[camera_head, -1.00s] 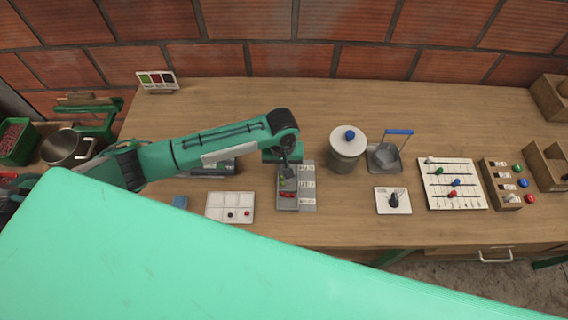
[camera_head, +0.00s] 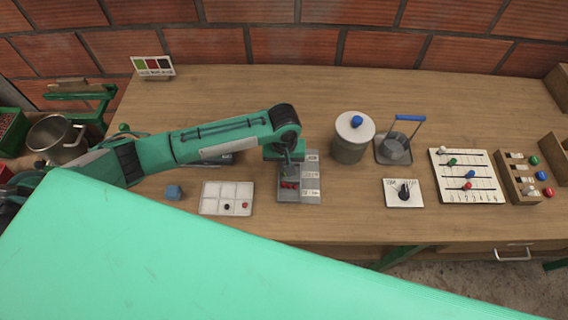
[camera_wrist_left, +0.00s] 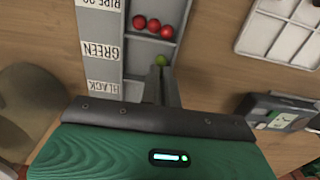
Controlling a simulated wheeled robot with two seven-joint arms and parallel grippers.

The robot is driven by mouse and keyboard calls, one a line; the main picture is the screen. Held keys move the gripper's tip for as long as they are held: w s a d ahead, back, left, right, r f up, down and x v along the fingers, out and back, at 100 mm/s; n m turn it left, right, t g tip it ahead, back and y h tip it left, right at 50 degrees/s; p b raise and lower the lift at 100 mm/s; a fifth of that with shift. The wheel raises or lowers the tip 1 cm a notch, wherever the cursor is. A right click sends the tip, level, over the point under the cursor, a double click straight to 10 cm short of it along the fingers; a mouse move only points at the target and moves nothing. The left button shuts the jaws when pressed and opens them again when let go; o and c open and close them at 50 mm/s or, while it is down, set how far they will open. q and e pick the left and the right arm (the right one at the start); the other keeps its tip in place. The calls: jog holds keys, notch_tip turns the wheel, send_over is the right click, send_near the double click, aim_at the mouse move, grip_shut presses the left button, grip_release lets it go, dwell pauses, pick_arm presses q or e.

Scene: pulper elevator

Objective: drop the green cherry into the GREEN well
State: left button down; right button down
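The green cherry (camera_wrist_left: 161,60) shows at the tips of my left gripper (camera_wrist_left: 160,76) in the left wrist view. The two fingers are close together and look shut on it. They are over the GREEN-labelled well (camera_wrist_left: 140,53) of the grey sorter (camera_head: 311,181); I cannot tell whether the cherry touches the well floor. Several red cherries (camera_wrist_left: 152,24) lie in the neighbouring well beside the RIPE label. The BLACK label is on the other side of GREEN. In the head view my left gripper (camera_head: 289,168) is above the sorter and hides part of its wells. My right gripper is not in view.
A white compartment tray (camera_head: 211,207) with a black and a red cherry lies left of the sorter. A lidded jar (camera_head: 349,150), a dial plate (camera_head: 390,203) and a slider board (camera_head: 468,195) stand to the right.

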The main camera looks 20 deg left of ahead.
pick_arm(q)
jog(key=c, duration=1.6)
grip_release()
jog(key=shift+o, duration=0.2)
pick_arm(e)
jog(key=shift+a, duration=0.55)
pick_arm(q)
jog(key=shift+r, duration=0.1)
